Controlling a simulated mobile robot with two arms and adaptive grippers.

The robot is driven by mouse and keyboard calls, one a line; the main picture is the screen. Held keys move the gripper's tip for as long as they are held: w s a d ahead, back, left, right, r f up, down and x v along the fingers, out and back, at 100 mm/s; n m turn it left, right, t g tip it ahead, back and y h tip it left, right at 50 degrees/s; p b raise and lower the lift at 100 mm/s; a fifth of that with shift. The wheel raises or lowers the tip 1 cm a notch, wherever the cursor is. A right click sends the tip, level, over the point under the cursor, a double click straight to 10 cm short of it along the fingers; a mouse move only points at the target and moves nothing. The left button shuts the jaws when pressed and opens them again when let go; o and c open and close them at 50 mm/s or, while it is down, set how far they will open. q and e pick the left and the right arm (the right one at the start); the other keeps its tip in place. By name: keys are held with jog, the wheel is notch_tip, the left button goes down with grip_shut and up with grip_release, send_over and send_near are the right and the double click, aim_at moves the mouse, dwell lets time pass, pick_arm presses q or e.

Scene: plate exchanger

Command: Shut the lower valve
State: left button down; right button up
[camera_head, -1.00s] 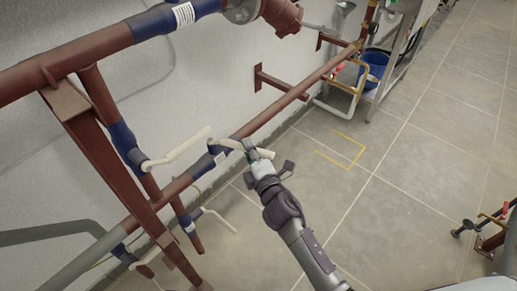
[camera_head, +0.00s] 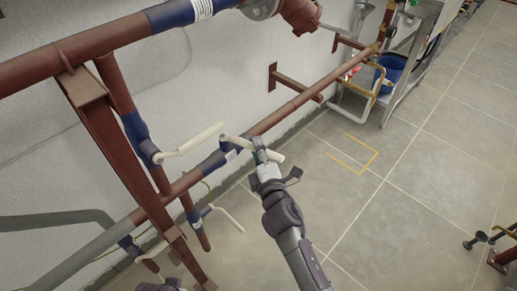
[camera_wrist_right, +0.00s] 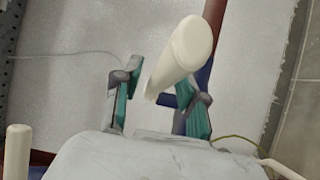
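Several cream valve handles show along the red and blue pipes in the head view. In the right wrist view, this handle (camera_wrist_right: 182,52) runs between the green-padded fingers (camera_wrist_right: 160,103), which are spread on either side; firm contact is not clear. Another handle (camera_head: 150,266) is near the bottom edge.
A red steel post (camera_head: 120,150) stands left of the handles. The diagonal pipe (camera_head: 300,98) runs along the white wall. A blue bucket (camera_head: 390,67) stands at the back right. The tiled floor (camera_head: 400,200) on the right is largely clear.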

jog(key=v, duration=1.2)
